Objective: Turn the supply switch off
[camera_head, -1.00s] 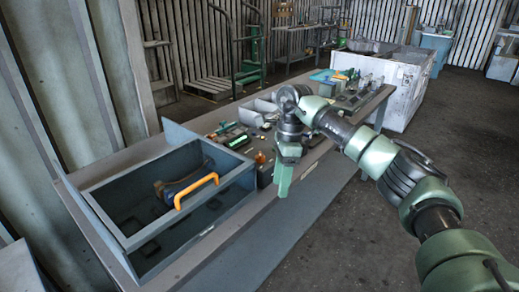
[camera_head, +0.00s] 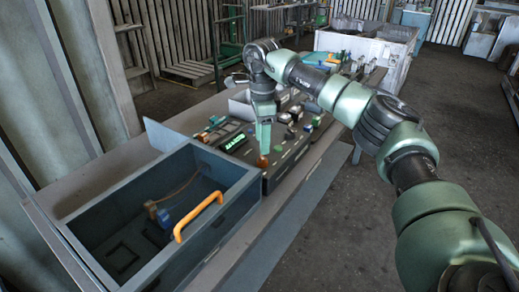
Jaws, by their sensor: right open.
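A dark control panel (camera_head: 297,149) with several small switches, knobs and a lit green display (camera_head: 235,142) lies on the bench. An orange knob (camera_head: 262,162) stands near its front left corner. I cannot tell which control is the supply switch. My right gripper (camera_head: 264,150) points down over the panel, its green fingers close to the orange knob; contact cannot be told. It is open and hides part of the panel. My left gripper is out of view.
A grey open-topped box (camera_head: 222,221) with a yellow handle (camera_head: 199,217) stands on the bench in front of the panel. It holds a blue part (camera_head: 164,218) and a cable. A white crate (camera_head: 368,47) stands behind the bench.

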